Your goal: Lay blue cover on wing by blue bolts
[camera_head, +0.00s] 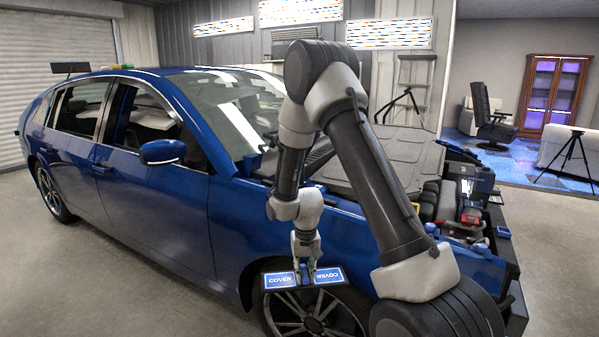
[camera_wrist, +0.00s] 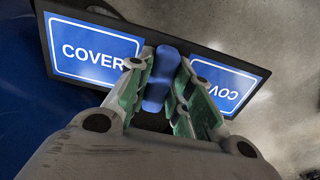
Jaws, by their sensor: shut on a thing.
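The blue cover (camera_head: 281,280) is a dark flat panel with blue labels reading COVER. My gripper (camera_head: 306,268) is shut on its middle and holds it in front of the car's front wing (camera_head: 345,228), above the front wheel. In the wrist view the cover (camera_wrist: 95,52) spans the top, and the green-sided fingers of my gripper (camera_wrist: 160,95) pinch a blue grip piece (camera_wrist: 162,75) at its centre. I cannot make out blue bolts for certain; small blue parts (camera_head: 432,229) show along the open engine bay edge.
The blue car (camera_head: 150,210) fills the left and middle. Its mirror (camera_head: 162,152) juts out. The engine bay (camera_head: 455,205) is open at right. The front wheel (camera_head: 310,313) is below the cover. Bare floor (camera_head: 110,285) lies at lower left.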

